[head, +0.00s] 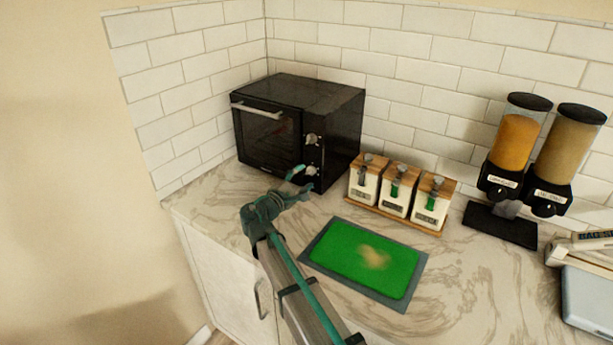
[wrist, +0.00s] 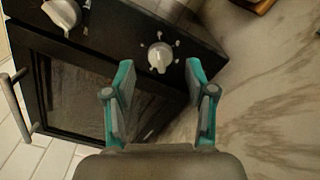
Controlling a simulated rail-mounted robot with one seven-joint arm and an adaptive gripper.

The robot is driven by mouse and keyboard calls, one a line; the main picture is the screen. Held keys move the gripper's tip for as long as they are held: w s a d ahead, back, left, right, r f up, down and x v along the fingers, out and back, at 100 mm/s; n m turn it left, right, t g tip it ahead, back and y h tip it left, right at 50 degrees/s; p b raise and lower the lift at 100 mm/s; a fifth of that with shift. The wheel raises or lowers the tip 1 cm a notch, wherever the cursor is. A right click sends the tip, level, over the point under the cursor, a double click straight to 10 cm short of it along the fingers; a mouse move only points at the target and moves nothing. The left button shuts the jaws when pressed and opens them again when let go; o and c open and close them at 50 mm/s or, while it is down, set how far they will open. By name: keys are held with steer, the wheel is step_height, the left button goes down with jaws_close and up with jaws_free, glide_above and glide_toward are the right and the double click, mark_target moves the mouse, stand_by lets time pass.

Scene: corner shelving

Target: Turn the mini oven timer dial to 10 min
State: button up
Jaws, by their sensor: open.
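The black mini oven (head: 310,93) stands on the counter in the corner, its door closed. Two silver dials sit on its right front panel, the upper dial (head: 312,139) and the lower dial (head: 312,170). In the wrist view the lower dial (wrist: 159,56) has marks around it and lies ahead of and between my fingers; the upper dial (wrist: 62,14) is at the top left. Which dial is the timer, and the lettering, are too small to read. My gripper (head: 303,180) is open and empty, close in front of the lower dial, apparently not touching it (wrist: 158,82).
Three white canisters with wooden lids (head: 397,189) stand on a wooden tray right of the oven. A green mat (head: 365,260) lies in front of them. Two food dispensers (head: 530,150) stand further right. The oven door handle (wrist: 22,100) projects at the wrist view's left.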

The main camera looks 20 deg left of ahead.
steer(key=v, duration=0.9)
steer(key=shift+s, duration=0.1)
